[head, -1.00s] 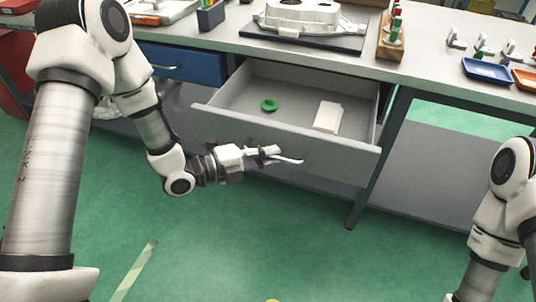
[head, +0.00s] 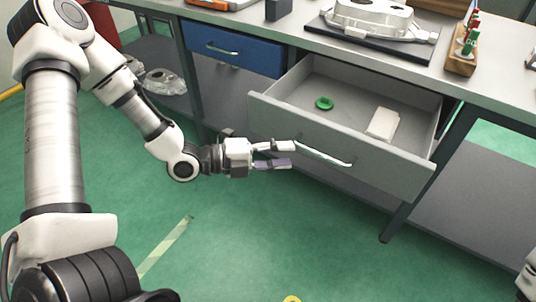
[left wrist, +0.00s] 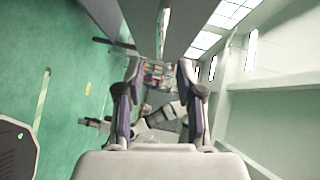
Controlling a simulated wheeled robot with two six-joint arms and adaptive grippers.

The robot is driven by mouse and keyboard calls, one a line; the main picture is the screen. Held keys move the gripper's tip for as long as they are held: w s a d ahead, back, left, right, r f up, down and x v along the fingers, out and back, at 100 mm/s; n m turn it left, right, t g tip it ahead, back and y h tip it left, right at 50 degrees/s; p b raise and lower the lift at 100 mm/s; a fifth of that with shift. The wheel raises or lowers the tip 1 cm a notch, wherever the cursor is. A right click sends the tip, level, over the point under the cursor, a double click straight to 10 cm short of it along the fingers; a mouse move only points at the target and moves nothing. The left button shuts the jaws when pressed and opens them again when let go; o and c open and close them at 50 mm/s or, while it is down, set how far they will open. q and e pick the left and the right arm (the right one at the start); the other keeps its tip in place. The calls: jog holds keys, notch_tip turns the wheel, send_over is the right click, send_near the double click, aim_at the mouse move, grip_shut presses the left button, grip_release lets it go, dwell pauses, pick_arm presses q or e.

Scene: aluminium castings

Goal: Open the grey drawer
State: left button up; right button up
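The grey drawer (head: 340,144) is pulled well out below the worktop. Inside it lie a green round piece (head: 324,103) and a pale flat block (head: 382,124). Its pale bar handle (head: 325,155) is on the front panel. My left gripper (head: 291,155) is open and empty, just left of the handle's left end, with its fingers apart and pointing right. The left wrist view shows the two fingers (left wrist: 160,68) spread with a gap between them. My right gripper is out of view; only a bit of my right arm shows at the lower right.
A shut blue drawer (head: 233,47) is left of the grey one. On the worktop stand a metal casting (head: 368,18) on a dark plate and a wooden rack (head: 461,58).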

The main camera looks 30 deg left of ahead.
pick_arm(q)
jog(key=shift+v, duration=1.65)
jog(key=shift+f, duration=0.1)
jog(key=s+d+f+n+g+y, duration=0.3)
jog(key=s+f+g, duration=0.3)
jog(key=f, duration=0.5)
jog(key=s+d+f+n+g+y, duration=0.2)
jog(key=s+d+f+g, duration=0.15)
jog(key=s+f, duration=0.55)
jog(key=s+a+f+n+g+y, duration=0.15)
jog(key=a+f+n+y, duration=0.25)
jog(key=n, duration=0.6)
jog(key=s+a+f+n+y, duration=0.3)
jog(key=f+n, duration=0.1)
jog(key=n, duration=0.6)
notch_tip(320, 180, up, 18)
jog(key=n+p, duration=0.1)
jog(key=p, duration=1.7)
jog(key=shift+w+f, duration=0.25)
